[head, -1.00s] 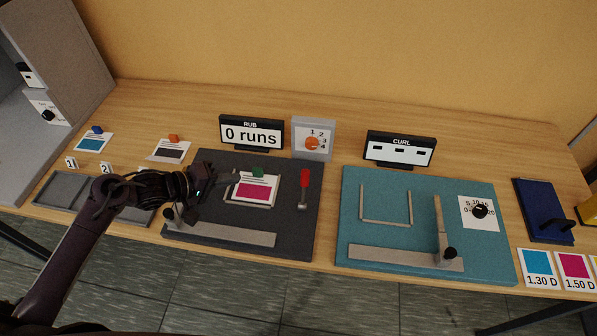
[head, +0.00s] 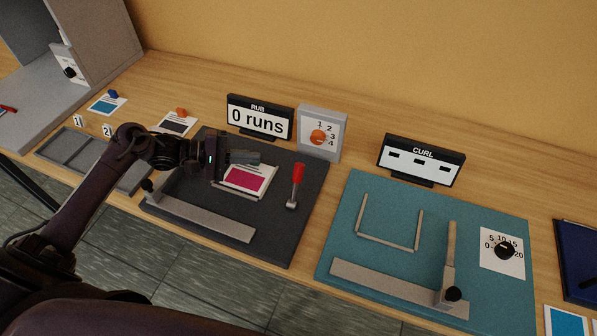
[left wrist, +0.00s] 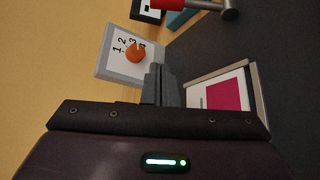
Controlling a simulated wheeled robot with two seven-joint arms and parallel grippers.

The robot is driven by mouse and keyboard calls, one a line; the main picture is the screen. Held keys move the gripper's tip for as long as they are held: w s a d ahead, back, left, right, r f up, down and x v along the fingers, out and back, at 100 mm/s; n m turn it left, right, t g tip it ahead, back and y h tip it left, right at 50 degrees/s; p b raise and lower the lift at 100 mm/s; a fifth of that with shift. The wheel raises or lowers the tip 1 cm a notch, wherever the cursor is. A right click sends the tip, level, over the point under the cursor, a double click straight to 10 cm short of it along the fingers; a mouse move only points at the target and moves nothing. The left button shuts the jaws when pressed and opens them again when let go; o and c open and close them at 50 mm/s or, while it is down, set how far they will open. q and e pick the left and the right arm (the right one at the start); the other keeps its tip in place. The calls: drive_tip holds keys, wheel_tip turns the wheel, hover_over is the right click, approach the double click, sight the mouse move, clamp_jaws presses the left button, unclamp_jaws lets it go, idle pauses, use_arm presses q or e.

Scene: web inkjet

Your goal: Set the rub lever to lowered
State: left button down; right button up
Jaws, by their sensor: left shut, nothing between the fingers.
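The red-handled lever (head: 297,178) stands raised on the right part of the dark grey rub board (head: 292,233). Its red handle points up and its metal base sits on the board; it also shows at the top of the left wrist view (left wrist: 185,4). My left gripper (head: 257,157) is shut and empty. It is left of the lever, above the back edge of the magenta card (head: 245,179), apart from the red handle. In the left wrist view the closed fingers (left wrist: 160,86) point toward the orange dial. My right gripper is not in view.
The RUB display (head: 259,119) reads 0 runs. The grey box with an orange dial (head: 321,134) stands close behind the lever. A metal bar (head: 205,218) lies along the board's front. The teal CURL board (head: 344,229) is to the right.

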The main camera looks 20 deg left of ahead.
sight(296, 186)
use_arm(q)
drive_tip(key=shift+w+d+f, duration=0.1)
drive_tip(key=shift+w+d, duration=0.1)
drive_tip(key=shift+d, duration=0.15)
drive_tip(key=shift+s+a, duration=0.15)
drive_tip(key=shift+a, duration=0.05)
drive_tip(key=p+x, duration=0.2)
drive_tip(key=x, duration=0.8)
drive_tip(key=s+p, duration=0.1)
drive_tip(key=s+r+p, duration=0.1)
drive_tip(key=shift+s+d+r+p, duration=0.3)
drive_tip(key=shift+d+p, duration=0.05)
drive_tip(key=shift+d, duration=0.05)
drive_tip(key=shift+s+d+r, duration=0.1)
drive_tip(key=shift+s+r, duration=0.05)
drive_tip(key=shift+s, duration=0.35)
drive_tip(key=shift+w, duration=0.1)
